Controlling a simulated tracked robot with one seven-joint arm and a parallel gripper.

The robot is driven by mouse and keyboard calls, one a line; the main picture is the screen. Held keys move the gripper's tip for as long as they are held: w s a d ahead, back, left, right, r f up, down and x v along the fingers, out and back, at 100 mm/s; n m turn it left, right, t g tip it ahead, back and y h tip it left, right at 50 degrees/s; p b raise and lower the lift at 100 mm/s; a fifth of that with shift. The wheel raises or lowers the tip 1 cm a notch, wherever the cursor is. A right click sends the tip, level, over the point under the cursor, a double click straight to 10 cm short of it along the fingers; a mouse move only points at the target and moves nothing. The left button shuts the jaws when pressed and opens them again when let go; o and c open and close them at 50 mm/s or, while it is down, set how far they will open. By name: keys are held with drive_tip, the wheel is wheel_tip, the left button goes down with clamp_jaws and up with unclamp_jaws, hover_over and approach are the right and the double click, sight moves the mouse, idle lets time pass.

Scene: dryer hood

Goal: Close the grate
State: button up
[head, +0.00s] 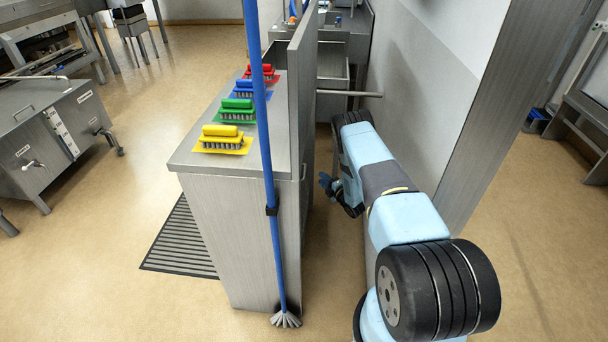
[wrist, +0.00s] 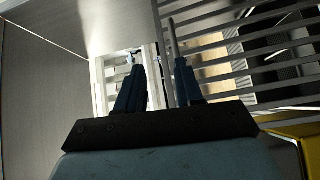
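A slatted metal grate (wrist: 245,50) fills the upper right of the wrist view, with long parallel bars and gaps between them. I cannot tell from this view how far open it stands. My gripper (wrist: 158,68) has two dark blue fingers pointing up toward the grate's left end. In the head view my gripper (head: 328,183) is low, between the steel cabinet and the wall, and the grate is not clearly identifiable.
The steel cabinet (head: 225,190) carries several coloured brushes and a tall panel (head: 302,85). A blue-handled broom (head: 263,110) stands against it. A horizontal bar (head: 350,93) crosses the narrow gap toward the grey wall (head: 420,90). Floor is clear at the right (head: 540,230).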

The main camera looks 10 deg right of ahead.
sight(305, 172)
drive_tip(key=shift+n+y, duration=0.3)
drive_tip(key=w+a+f, duration=0.1)
drive_tip(key=w+a, duration=0.1)
drive_tip(key=w, duration=0.1)
drive_tip(key=w+a+f, duration=0.1)
drive_tip(key=w+a, duration=0.1)
drive_tip(key=w, duration=0.1)
drive_tip(key=w+a+f, duration=0.1)
drive_tip(key=w+a, duration=0.1)
drive_tip(key=w, duration=0.1)
drive_tip(key=shift+w+a, duration=0.35)
drive_tip(key=shift+w, duration=0.05)
drive_tip(key=shift+c, duration=0.3)
drive_tip(key=shift+r, duration=0.1)
drive_tip(key=c, duration=0.6)
clamp_jaws()
